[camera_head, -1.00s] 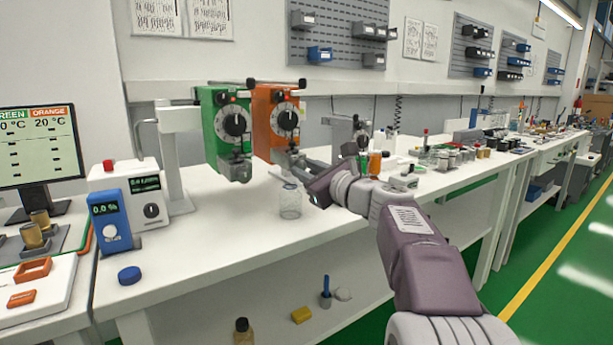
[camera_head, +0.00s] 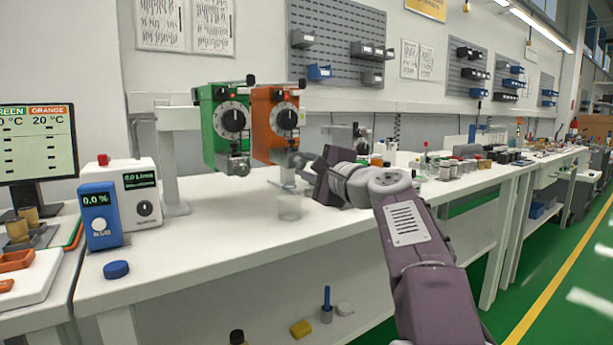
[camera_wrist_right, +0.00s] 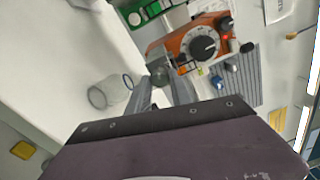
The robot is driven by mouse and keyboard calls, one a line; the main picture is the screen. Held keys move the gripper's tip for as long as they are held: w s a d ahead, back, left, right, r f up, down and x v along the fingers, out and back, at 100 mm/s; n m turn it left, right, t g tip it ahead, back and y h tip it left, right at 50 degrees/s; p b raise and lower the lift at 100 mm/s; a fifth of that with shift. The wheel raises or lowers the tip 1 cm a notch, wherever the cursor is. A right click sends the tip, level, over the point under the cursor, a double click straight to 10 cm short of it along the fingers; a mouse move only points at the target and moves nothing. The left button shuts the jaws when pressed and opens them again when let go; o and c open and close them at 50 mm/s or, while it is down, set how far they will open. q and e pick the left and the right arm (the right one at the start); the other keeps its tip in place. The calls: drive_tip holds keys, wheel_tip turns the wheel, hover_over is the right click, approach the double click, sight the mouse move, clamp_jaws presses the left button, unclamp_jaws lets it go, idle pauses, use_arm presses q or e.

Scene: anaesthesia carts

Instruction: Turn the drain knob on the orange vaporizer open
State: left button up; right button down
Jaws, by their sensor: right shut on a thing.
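The orange vaporizer (camera_head: 262,124) hangs on a rail beside a green vaporizer (camera_head: 212,128). In the right wrist view the orange one (camera_wrist_right: 183,45) shows its grey dial, tilted. My right gripper (camera_head: 303,161) is at the grey lower part of the orange vaporizer. In the right wrist view its fingers (camera_wrist_right: 165,88) are shut on a small grey round part, the drain knob (camera_wrist_right: 158,74); the fingers partly hide it. How far the knob is turned cannot be told. A clear glass jar (camera_head: 289,206) stands on the bench below. My left gripper is not in view.
A white bench (camera_head: 215,250) runs along the wall. A blue meter (camera_head: 100,218) and a white box (camera_head: 143,190) stand left, with a blue cap (camera_head: 116,270) in front. Bottles and small items crowd the bench to the right.

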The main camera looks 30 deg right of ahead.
drive_tip(key=n+b, duration=0.2)
drive_tip(key=n, duration=0.1)
drive_tip(key=shift+f+n, duration=0.2)
drive_tip(key=shift+n, duration=0.1)
drive_tip(key=shift+r+n+b, duration=0.1)
drive_tip(key=shift+n+b, duration=0.6)
drive_tip(key=shift+n, duration=0.8)
drive_tip(key=c, duration=1.1)
unclamp_jaws()
drive_tip(key=shift+c, duration=0.2)
drive_tip(key=shift+r, duration=0.1)
